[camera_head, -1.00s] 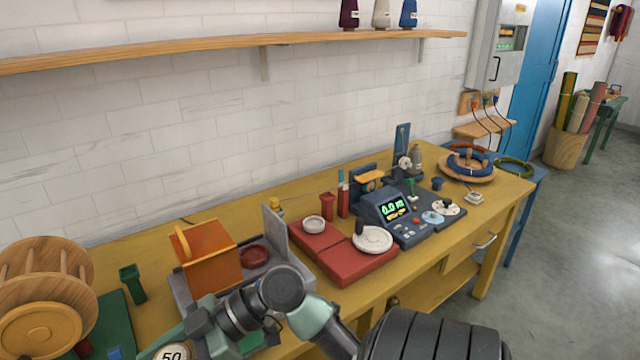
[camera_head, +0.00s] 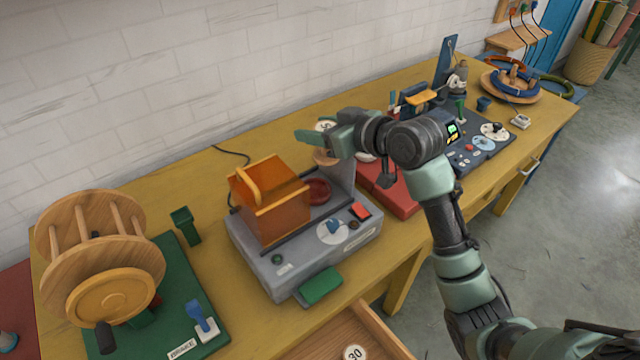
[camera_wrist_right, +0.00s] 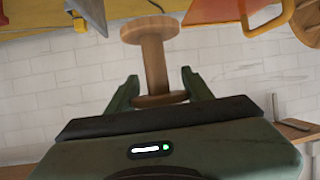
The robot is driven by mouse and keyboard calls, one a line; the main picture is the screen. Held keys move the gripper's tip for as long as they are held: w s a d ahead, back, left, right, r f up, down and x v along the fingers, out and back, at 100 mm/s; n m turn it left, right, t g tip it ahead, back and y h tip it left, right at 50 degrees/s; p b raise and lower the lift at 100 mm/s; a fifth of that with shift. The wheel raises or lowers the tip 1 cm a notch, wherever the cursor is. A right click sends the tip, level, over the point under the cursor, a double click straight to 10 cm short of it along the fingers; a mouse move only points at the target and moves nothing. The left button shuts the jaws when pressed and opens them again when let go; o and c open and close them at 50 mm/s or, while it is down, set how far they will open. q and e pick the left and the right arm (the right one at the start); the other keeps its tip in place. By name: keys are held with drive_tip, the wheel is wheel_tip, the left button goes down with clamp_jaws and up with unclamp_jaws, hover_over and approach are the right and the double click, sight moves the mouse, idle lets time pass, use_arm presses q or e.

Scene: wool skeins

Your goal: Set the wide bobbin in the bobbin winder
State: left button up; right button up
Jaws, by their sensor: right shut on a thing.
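My right gripper (camera_head: 318,138) is shut on the wide bobbin (camera_head: 326,157) and holds it up behind the bobbin winder's right part. The bobbin is pale wood with a white label on its top, partly hidden by the fingers. In the right wrist view the bobbin (camera_wrist_right: 154,65) shows two flanges and a thick core, with the fingers at its near flange. I take the grey machine (camera_head: 290,270) to be the bobbin winder. It has an orange cover (camera_head: 268,203), a dark red round seat (camera_head: 317,190), a dial and a green pedal. My left gripper is not in view.
A wooden reel (camera_head: 100,255) with a crank stands on a green base at left. An open drawer (camera_head: 300,350) holds a piece labelled 30. Red boxes (camera_head: 395,195) and a dark counter unit (camera_head: 487,140) stand right of the winder, partly behind my arm.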

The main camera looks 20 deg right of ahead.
drive_tip(key=w+a+r+m+t+h, duration=0.1)
drive_tip(key=w+r, duration=0.3)
drive_tip(key=r, duration=0.1)
drive_tip(key=shift+w+a+f+p, duration=0.1)
drive_tip(key=shift+f+p, duration=0.25)
drive_tip(key=shift+f, duration=4.55)
drive_tip(key=shift+a+f+p, duration=0.1)
drive_tip(key=shift+f+p, duration=0.2)
drive_tip(key=shift+f, duration=4.6)
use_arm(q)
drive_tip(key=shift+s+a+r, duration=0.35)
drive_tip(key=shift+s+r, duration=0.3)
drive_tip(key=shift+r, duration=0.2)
use_arm(e)
drive_tip(key=o, duration=1.4)
drive_tip(key=shift+c, duration=0.2)
drive_tip(key=shift+r, duration=0.1)
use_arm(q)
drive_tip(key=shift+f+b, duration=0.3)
use_arm(e)
drive_tip(key=v, duration=1.2)
